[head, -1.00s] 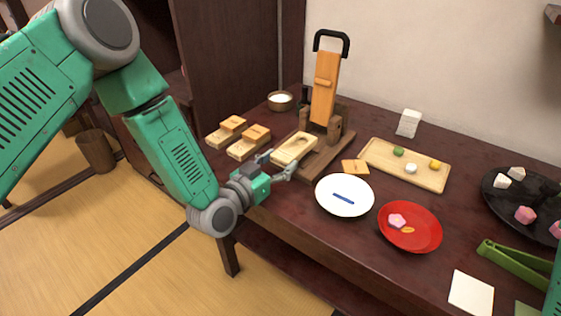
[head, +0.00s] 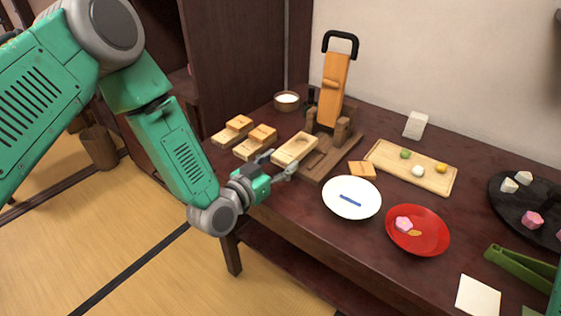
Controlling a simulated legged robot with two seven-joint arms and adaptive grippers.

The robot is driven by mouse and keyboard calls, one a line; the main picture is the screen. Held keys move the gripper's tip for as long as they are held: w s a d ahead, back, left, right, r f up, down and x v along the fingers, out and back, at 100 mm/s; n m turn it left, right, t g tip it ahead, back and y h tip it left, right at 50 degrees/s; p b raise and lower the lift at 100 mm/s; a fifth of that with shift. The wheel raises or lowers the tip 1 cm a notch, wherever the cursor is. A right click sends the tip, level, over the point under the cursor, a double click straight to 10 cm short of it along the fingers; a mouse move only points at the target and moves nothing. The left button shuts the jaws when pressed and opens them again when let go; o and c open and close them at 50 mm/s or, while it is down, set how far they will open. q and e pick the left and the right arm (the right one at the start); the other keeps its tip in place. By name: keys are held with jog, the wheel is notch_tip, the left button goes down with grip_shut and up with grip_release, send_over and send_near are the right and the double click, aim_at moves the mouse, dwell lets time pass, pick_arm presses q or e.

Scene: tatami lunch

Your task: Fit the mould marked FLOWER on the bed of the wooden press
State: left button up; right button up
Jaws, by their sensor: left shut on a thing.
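The wooden press (head: 329,150) stands at the back middle of the table, its orange lever raised and topped with a black handle. My left gripper (head: 278,170) is shut on a pale wooden mould (head: 294,149) with a hollow in its top. The mould is at the near left end of the press bed (head: 316,171); I cannot tell whether it touches the bed. Its marking is too small to read. Two other moulds, the left one (head: 232,132) and the one beside it (head: 255,143), lie left of the press.
A small wooden piece (head: 362,170) lies right of the press. A wooden tray (head: 437,185) with sweets, a white plate (head: 352,212), a red plate (head: 428,249), a black tray (head: 507,218) and green tongs (head: 520,266) fill the right side. A bowl (head: 286,101) stands behind.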

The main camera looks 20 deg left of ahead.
pick_arm(q)
jog(key=shift+a, duration=0.1)
jog(key=shift+d, duration=0.3)
jog(key=shift+f, duration=0.15)
jog(key=shift+a+f+b, duration=0.15)
jog(key=shift+f+b, duration=0.2)
jog(key=shift+b, duration=0.05)
jog(key=shift+f+b, duration=0.5)
jog(key=shift+f, duration=0.25)
jog(key=o, duration=1.1)
jog(key=shift+c, duration=0.2)
